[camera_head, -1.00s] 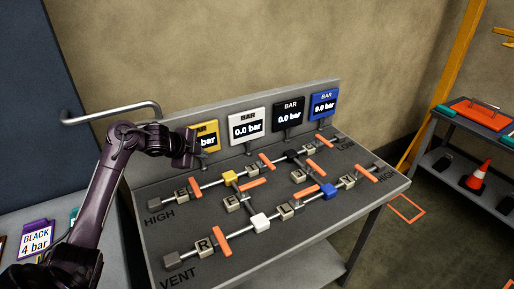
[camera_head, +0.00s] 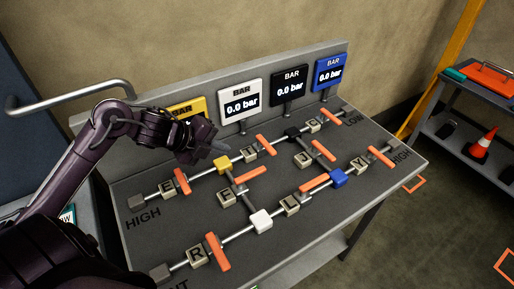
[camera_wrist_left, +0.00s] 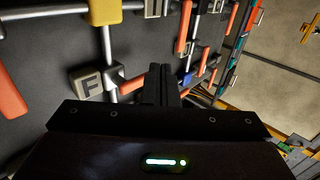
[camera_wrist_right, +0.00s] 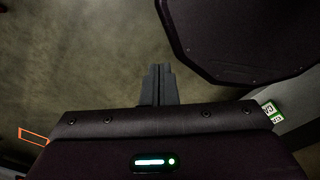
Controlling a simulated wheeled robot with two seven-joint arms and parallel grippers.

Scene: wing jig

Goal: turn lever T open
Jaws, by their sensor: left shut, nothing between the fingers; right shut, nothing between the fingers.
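The panel carries several orange levers, each beside a small lettered block. No T is clearly legible. One block with an unclear letter (camera_head: 250,151) sits beside an orange lever (camera_head: 266,144) on the back pipe, right of the yellow junction (camera_head: 222,164). Another unclear block (camera_head: 313,126) is farther right on that pipe, by its own lever (camera_head: 329,116). My left gripper (camera_head: 221,146) is shut and empty, above the panel near the yellow junction. In the left wrist view its fingers (camera_wrist_left: 162,78) point past the F block (camera_wrist_left: 89,84). My right gripper (camera_wrist_right: 157,78) is shut and empty, away from the panel.
Yellow (camera_head: 186,108), white (camera_head: 240,105), black (camera_head: 289,87) and blue (camera_head: 329,72) gauges stand along the back; the last three read 0.0 bar. The R block (camera_head: 197,255) and its lever are at the front left. A side cart (camera_head: 448,142) stands at the right.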

